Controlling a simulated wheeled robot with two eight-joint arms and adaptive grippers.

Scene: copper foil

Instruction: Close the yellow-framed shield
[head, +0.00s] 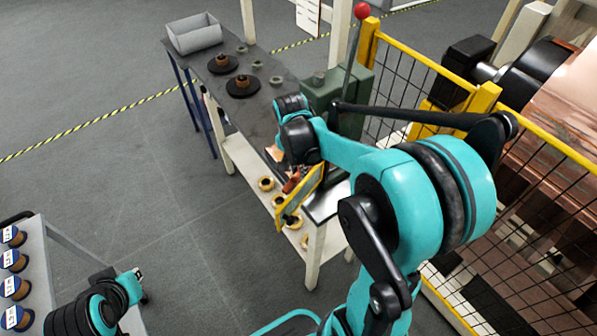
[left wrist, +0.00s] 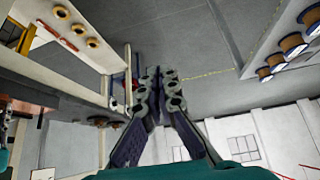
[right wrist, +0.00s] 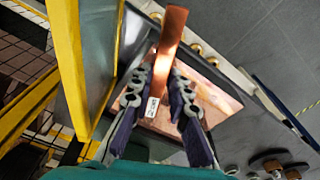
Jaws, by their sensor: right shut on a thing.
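The yellow-framed shield (head: 300,196) stands out at a slant at the near end of the dark bench, beside a bright metal surface. In the right wrist view its yellow frame and grey pane (right wrist: 97,60) fill the left side, apart from the fingers. My right gripper (right wrist: 161,78) is shut on a copper strip (right wrist: 172,38), over a wider copper sheet (right wrist: 213,100). In the head view my arm hides most of this gripper. My left gripper (left wrist: 159,75) is shut and empty, away from the shield; it shows at lower left in the head view (head: 138,284).
The bench (head: 225,90) carries dark discs with brown spools, and a grey bin (head: 194,33) at its far end. A yellow mesh fence (head: 415,60) guards the copper roll (head: 560,90) at right. Spools lie on a lower shelf. Open floor (head: 120,190) lies left.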

